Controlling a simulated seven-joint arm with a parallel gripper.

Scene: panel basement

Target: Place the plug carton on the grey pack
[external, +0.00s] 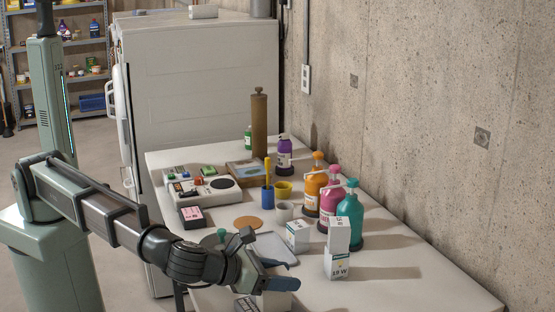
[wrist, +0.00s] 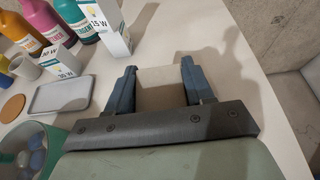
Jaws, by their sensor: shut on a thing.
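My gripper (external: 270,286) is at the near edge of the table. In the wrist view its two blue fingers (wrist: 159,78) are closed on the sides of a plain greyish-beige box, which I take to be the plug carton (wrist: 160,90). In the external view the carton (external: 274,300) shows only in part below the fingers, cut by the lower picture edge. I cannot tell whether it touches the table. I cannot make out a separate grey pack for certain.
Two white bulb boxes stand stacked, the upper (external: 339,232) on the lower (external: 337,264). Another white box (external: 297,236) stands beside a grey tray (external: 275,249). Pump bottles (external: 350,220) line the wall side. The front right table is clear.

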